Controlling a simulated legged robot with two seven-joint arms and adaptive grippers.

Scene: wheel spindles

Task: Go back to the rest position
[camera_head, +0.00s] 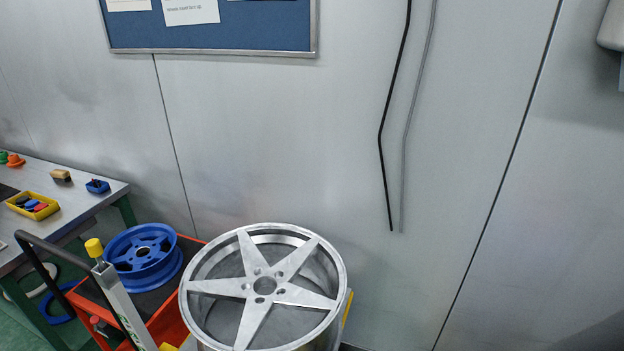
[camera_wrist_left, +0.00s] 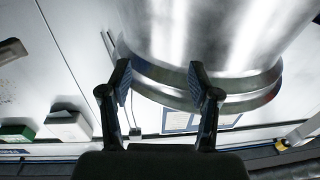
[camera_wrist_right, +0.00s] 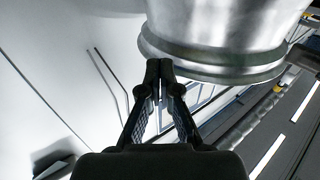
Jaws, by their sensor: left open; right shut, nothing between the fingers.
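My left gripper (camera_wrist_left: 160,80) is in the left wrist view, with its two fingers apart and nothing between them. My right gripper (camera_wrist_right: 159,68) is in the right wrist view, with its fingertips together and empty. A large silver wheel (camera_head: 265,287) with five spokes lies face up in the head view. Its round metal side also fills the top of the left wrist view (camera_wrist_left: 210,40) and of the right wrist view (camera_wrist_right: 220,30). How far each gripper is from it is hard to tell. Neither arm shows in the head view.
A red cart (camera_head: 172,318) holds a blue wheel (camera_head: 143,252) left of the silver wheel. A workbench (camera_head: 85,205) with a yellow tray (camera_head: 33,206) stands at the far left. A grey wall (camera_head: 270,150) with a blue board (camera_head: 215,28) is behind. The right side looks clear.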

